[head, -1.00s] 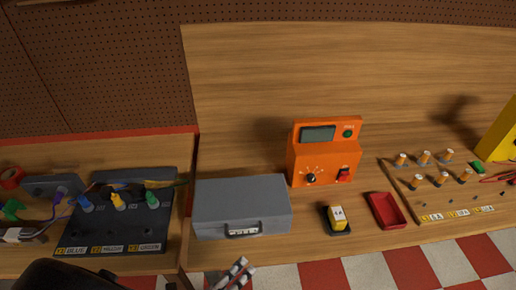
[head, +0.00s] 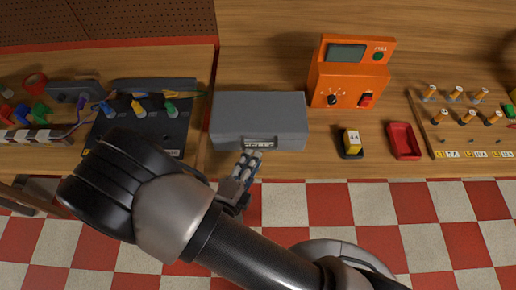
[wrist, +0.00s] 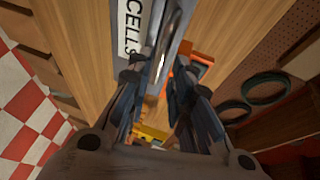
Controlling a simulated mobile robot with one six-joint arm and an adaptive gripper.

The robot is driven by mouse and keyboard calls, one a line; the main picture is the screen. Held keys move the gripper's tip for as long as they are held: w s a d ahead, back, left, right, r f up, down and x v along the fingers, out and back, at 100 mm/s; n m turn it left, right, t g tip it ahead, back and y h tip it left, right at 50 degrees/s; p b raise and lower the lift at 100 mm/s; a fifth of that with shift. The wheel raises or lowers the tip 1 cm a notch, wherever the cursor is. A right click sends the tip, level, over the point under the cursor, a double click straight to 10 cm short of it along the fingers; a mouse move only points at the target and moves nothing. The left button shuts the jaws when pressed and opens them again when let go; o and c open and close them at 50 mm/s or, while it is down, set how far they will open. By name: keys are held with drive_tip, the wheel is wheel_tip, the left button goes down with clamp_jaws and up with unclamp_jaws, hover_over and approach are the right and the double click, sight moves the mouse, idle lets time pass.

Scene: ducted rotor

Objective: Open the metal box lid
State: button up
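The grey metal box (head: 259,112) sits on the wooden bench with its lid closed. A label and a handle are on its front face. My gripper (head: 254,156) is at the box's front, just below the label. In the wrist view my gripper (wrist: 157,75) has its two fingers apart, close to the box front (wrist: 164,22). The label reading CELLS (wrist: 132,30) shows beside the left finger. A dark bar, likely the handle, lies near the fingertips; I cannot tell whether the fingers touch it.
An orange meter (head: 347,85) stands right of the box. A dark connector board (head: 148,125) is on the left bench. The checkered floor is in front.

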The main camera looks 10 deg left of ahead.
sight(257, 150)
drive_tip(key=x, duration=0.5)
drive_tip(key=shift+w+b, duration=0.3)
drive_tip(key=shift+c, duration=0.4)
clamp_jaws()
